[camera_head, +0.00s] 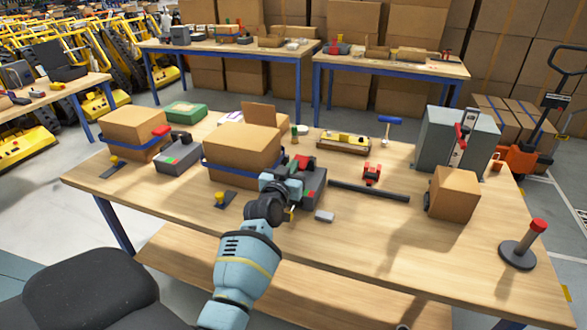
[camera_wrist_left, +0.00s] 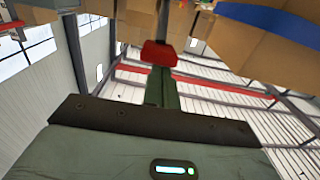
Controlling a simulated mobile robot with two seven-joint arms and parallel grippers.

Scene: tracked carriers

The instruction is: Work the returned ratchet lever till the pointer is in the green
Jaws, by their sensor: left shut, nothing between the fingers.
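A grey ratchet box (camera_head: 316,190) with a red lever grip (camera_head: 303,163) sits right of the strapped carton at mid-table. My left gripper (camera_head: 290,186) is at its near left side, shut and empty, partly covering it. In the left wrist view a red grip (camera_wrist_left: 158,53) is just beyond the tips of my shut fingers (camera_wrist_left: 160,85); contact cannot be told. A second grey ratchet box (camera_head: 178,157) with a red lever grip (camera_head: 161,130) and a green patch stands to the left. The pointers are too small to read. My right gripper is not in view.
Strapped cartons (camera_head: 243,150) (camera_head: 134,128) stand beside the ratchet boxes. A dark bar (camera_head: 368,191) and a small grey block (camera_head: 324,216) lie to the right. A small carton (camera_head: 453,193) and a red-topped post (camera_head: 519,254) are farther right.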

